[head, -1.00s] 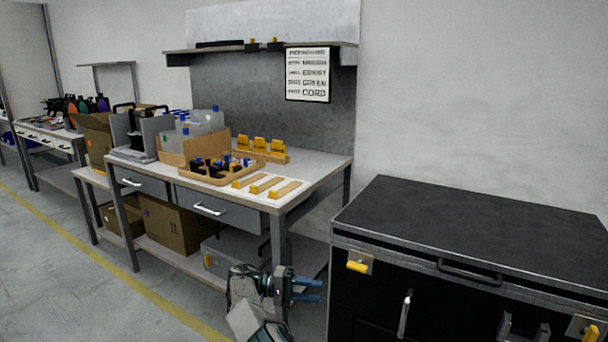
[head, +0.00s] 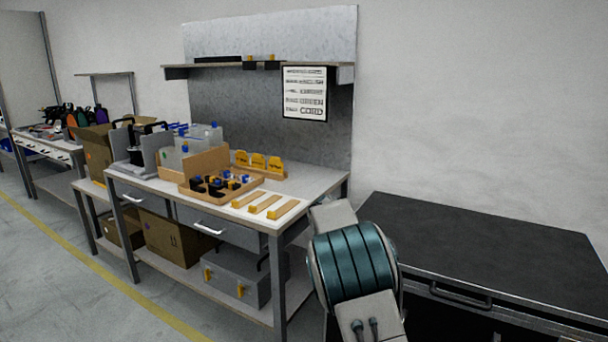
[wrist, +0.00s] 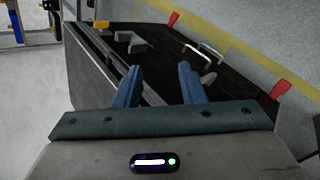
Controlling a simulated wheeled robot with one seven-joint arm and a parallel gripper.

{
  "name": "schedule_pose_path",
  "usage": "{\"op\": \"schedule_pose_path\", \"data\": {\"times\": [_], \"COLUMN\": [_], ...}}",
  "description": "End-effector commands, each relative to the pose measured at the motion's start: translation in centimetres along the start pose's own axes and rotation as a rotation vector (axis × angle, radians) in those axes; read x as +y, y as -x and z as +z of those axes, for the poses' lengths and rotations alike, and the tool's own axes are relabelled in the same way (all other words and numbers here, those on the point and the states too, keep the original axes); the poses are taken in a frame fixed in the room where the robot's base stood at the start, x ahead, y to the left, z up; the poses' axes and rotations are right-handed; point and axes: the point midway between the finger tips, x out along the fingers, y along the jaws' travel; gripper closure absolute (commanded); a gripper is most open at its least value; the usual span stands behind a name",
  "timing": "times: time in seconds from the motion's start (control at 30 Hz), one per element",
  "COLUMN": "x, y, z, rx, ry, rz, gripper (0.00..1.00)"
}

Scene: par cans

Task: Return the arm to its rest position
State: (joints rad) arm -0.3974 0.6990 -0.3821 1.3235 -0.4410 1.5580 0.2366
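My gripper (wrist: 157,88) shows in the wrist view, with two blue fingers standing apart and nothing visible between them. Beyond the fingers is the black case (wrist: 85,60), seen at an angle with its handles and latches. In the head view my gripper is out of sight. A teal and grey part of my arm stands in front of the black case (head: 490,260), covering its left front side.
A workbench (head: 325,183) stands at the left, bearing a wooden tray (head: 190,196) of small parts, several yellow holders (head: 259,162) and grey bins. A grey toolbox (head: 236,278) sits on its lower shelf. Open floor (head: 60,285) lies at the lower left.

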Motion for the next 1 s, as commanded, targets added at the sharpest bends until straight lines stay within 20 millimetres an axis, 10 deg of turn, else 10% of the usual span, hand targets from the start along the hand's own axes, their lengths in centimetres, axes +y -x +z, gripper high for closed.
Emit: {"op": "schedule_pose_path", "data": {"times": [0.43,1.0], "x": [6.8,8.1], "y": [2.6,4.7], "z": [12.2,28.7], "rx": [0.146,0.435], "ry": [0.039,0.006], "rz": [-0.407,-0.707], "gripper": [0.64,0.64]}}
